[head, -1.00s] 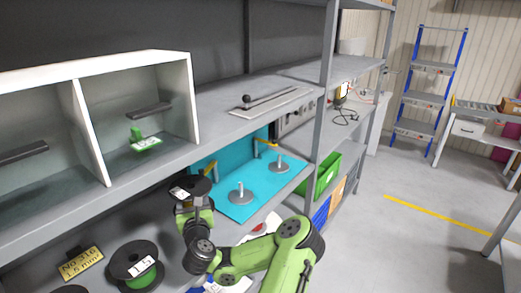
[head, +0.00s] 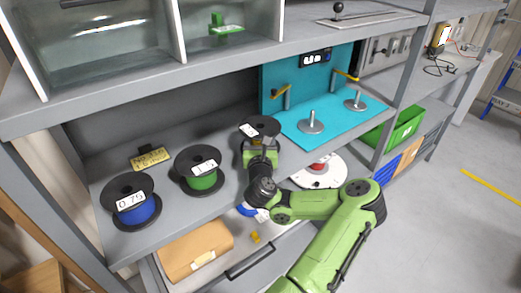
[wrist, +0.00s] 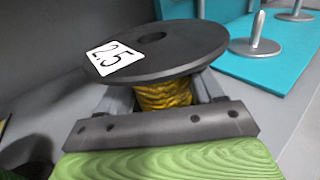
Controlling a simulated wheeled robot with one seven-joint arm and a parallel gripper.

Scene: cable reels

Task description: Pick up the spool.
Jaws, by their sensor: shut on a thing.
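A black-flanged spool wound with yellow cable (wrist: 160,95) fills the middle of the wrist view, with a white label reading 2.5 on its upper flange. My gripper (wrist: 165,100) is shut around the yellow winding, just under the upper flange. In the head view the same spool (head: 264,124) is at the end of my arm, on the shelf left of the turquoise board. Its lower flange is hidden by my gripper, so I cannot tell whether it touches the shelf. A green spool (head: 202,182) and a blue spool (head: 134,210) stand on the shelf to the left.
A turquoise board (head: 335,128) with two grey posts on round bases lies to the right. A yellow tag (head: 150,158) lies behind the spools. A shelf (head: 190,88) hangs above. An open drawer (head: 270,250) is below, and a white disc (head: 318,176) is right of my gripper.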

